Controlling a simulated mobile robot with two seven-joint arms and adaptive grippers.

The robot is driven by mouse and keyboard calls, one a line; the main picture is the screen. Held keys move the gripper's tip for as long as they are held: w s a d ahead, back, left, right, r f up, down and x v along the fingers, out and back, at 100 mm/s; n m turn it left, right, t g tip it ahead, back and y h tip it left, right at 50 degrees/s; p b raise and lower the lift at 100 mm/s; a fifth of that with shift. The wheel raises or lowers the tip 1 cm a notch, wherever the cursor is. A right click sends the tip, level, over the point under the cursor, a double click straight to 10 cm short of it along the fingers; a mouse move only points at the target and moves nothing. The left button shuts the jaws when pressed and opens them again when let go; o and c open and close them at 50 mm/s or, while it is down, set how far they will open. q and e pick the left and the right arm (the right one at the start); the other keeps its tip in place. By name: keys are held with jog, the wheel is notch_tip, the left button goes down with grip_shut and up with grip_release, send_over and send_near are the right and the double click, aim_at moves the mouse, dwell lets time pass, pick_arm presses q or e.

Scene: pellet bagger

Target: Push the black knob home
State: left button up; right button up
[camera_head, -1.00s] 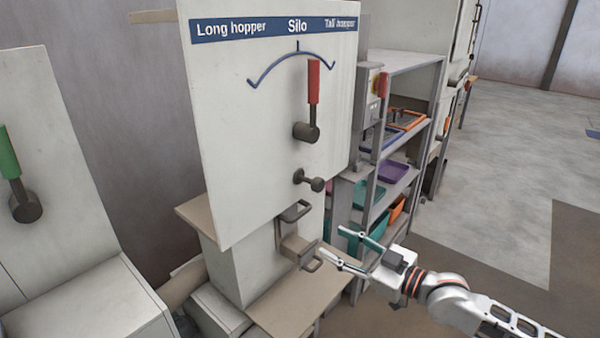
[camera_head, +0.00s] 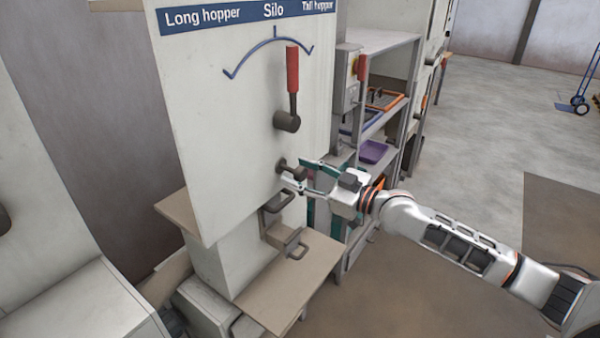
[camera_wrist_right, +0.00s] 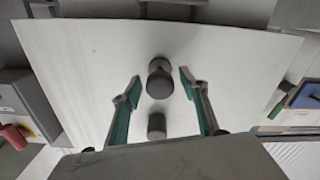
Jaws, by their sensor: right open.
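The black knob (camera_head: 298,173) sticks out on a short stem from the white panel (camera_head: 215,120), below the lever hub. My right gripper (camera_head: 294,171) is at the knob, its jaws open. In the right wrist view the knob (camera_wrist_right: 160,79) shows in front of the panel, between the two teal fingertips of the right gripper (camera_wrist_right: 161,87), with a gap on each side. I cannot tell whether anything touches it. My left gripper is not in view.
Above the knob is a lever with a red handle (camera_head: 292,68), pointing up under a blue arc. Below are dark bracket handles (camera_head: 277,201) and a tan ledge (camera_head: 295,277). A grey shelf unit (camera_head: 385,42) stands close on the right. Open floor lies beyond.

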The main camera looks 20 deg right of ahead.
aim_at(291, 168)
jog(key=shift+w+a, duration=0.1)
grip_shut()
jog(key=shift+b+x, duration=0.3)
jog(key=shift+x, duration=0.9)
jog(key=shift+c, duration=1)
grip_release()
jog(key=shift+r, duration=0.1)
jog(key=shift+o, duration=1)
jog(key=shift+w+a, duration=0.1)
jog(key=shift+w, duration=0.05)
jog(key=v, duration=1.2)
